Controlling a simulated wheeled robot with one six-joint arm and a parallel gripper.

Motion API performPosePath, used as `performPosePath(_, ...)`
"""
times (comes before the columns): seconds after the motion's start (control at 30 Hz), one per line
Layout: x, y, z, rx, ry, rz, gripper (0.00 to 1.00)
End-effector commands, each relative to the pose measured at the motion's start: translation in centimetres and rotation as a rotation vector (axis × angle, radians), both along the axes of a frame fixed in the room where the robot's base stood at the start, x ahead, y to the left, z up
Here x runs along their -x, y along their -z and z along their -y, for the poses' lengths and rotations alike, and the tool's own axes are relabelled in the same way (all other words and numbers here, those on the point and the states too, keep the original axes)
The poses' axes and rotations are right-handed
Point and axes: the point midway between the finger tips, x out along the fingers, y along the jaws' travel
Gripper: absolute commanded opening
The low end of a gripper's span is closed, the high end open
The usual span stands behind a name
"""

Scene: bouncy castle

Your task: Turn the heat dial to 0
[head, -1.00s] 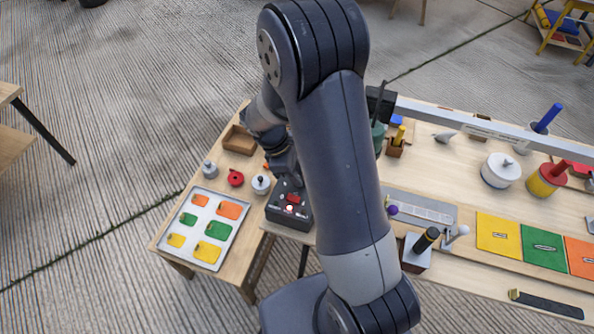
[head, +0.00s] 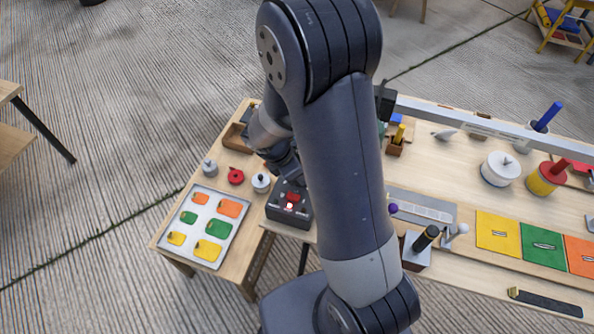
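A dark control box (head: 289,204) with a red switch and a small lit spot stands at the table's front edge. I cannot make out a dial marked for heat or any numbers. Three small round parts stand left of the box: a grey knob (head: 210,168), a red handwheel (head: 236,176) and a pale knob with a dark top (head: 261,182). My gripper (head: 287,168) points down just behind the box, close to its back edge. My arm hides part of it, so its fingers and any contact are unclear.
A tray (head: 238,226) of coloured pieces lies at the front left. A brown wooden box (head: 236,136) stands behind the knobs. Right of my arm are a black-handled lever block (head: 418,249), a white round pot (head: 500,170) and coloured panels (head: 543,250). A long grey bar (head: 450,116) crosses the back.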

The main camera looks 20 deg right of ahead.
Motion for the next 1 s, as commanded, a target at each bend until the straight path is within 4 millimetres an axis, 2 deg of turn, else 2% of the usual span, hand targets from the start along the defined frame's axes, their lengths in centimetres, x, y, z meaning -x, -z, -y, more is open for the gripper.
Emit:
performPosePath(0.4, 0.02, 0.05, 0.0, 0.0, -0.007, -0.001, 0.07)
performPosePath(0.43, 0.02, 0.05, 0.0, 0.0, -0.007, -0.001, 0.32)
performPosePath(0.67, 0.02, 0.04, 0.01, 0.0, -0.006, 0.0, 0.51)
performPosePath(1.0, 0.0, -0.59, -0.23, 0.0, -0.005, 0.001, 0.51)
